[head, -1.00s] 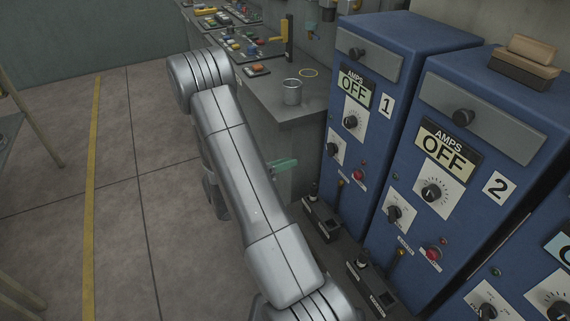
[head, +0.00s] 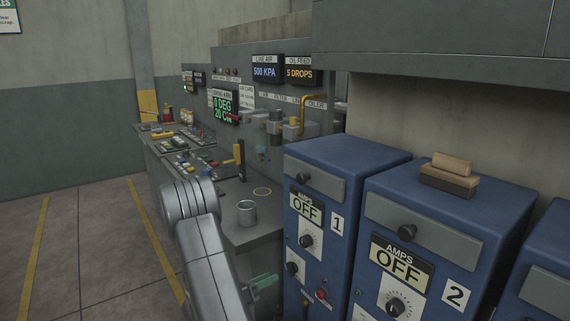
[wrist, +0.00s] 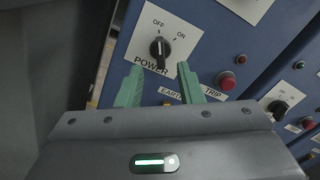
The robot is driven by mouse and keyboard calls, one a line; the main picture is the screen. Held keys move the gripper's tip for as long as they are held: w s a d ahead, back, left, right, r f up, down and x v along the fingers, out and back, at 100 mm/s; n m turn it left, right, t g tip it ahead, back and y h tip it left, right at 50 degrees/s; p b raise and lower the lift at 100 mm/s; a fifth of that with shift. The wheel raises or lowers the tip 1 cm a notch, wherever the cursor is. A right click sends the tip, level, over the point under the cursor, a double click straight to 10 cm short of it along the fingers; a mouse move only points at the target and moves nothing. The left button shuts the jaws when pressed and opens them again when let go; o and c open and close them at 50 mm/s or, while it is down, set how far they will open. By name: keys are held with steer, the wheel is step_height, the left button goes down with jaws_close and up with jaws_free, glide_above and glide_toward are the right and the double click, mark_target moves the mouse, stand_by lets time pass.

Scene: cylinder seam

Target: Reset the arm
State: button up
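My gripper (wrist: 160,68) has two green fingers, spread apart with nothing between their tips. In the wrist view it faces a black power knob (wrist: 160,48) on a white plate marked OFF and ON. The fingertips appear just below the knob, one to each side; I cannot tell whether they touch it. In the head view my grey arm reaches along the left of the blue cabinet 1 (head: 370,160), and only a green finger (head: 264,281) shows beside it. The rest of the gripper is hidden by the arm.
Blue cabinet 2 (head: 490,210) stands to the right with a wooden brush (head: 449,177) on top. Both displays read OFF. Open floor (head: 110,240) lies to the left.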

mark_target(287, 269)
steer(key=x, duration=0.6)
steer(key=shift+w+d+p, duration=0.2)
steer(key=shift+d+p, duration=0.05)
steer(key=shift+p, duration=0.15)
